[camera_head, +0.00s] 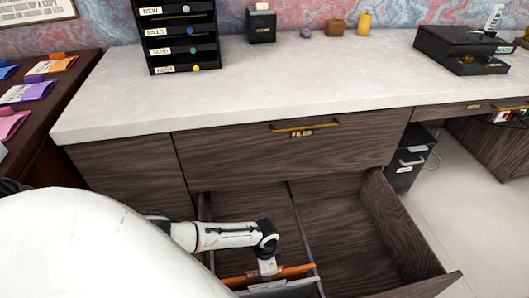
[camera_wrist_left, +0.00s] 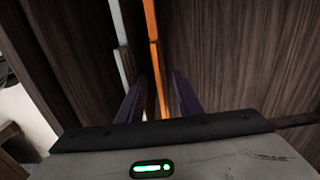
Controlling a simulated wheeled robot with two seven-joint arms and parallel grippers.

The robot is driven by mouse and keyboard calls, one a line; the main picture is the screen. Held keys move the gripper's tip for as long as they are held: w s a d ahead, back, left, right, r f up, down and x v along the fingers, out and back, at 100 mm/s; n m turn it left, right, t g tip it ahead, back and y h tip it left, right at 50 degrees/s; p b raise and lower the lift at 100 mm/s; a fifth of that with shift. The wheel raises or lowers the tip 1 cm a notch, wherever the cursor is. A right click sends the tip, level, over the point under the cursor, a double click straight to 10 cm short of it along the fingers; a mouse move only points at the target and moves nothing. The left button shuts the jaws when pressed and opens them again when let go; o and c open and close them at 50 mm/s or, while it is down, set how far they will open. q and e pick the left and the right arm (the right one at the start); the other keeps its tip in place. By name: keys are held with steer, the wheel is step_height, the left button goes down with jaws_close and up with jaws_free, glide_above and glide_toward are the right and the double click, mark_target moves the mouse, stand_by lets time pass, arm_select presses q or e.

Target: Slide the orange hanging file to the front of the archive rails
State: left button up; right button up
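The orange hanging file (camera_head: 296,271) hangs across the rails (camera_head: 303,237) in the open lower drawer, close to the drawer's near end in the head view. A pale grey file (camera_head: 298,285) hangs just on its near side. My left gripper (camera_head: 268,270) points down over the orange file. In the left wrist view, the orange file's edge (camera_wrist_left: 153,45) runs between the two dark fingers (camera_wrist_left: 158,95), with a gap on each side. The fingers are apart, and the file's lower part is hidden. The pale file (camera_wrist_left: 117,35) is left of it there. My right gripper is out of view.
The drawer's right wall (camera_head: 405,230) and the closed FILES drawer front (camera_head: 290,155) bound the space. The drawer floor right of the rails is empty. A white desktop (camera_head: 250,90) overhangs, with a black tray tower (camera_head: 180,35). Coloured folders lie at left (camera_head: 30,92).

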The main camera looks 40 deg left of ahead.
arm_select(q)
steer(key=shift+r, duration=0.3)
step_height(320, 180, up, 9)
steer(key=p, duration=0.4)
steer(key=shift+f, duration=0.2)
steer(key=shift+r, duration=0.55)
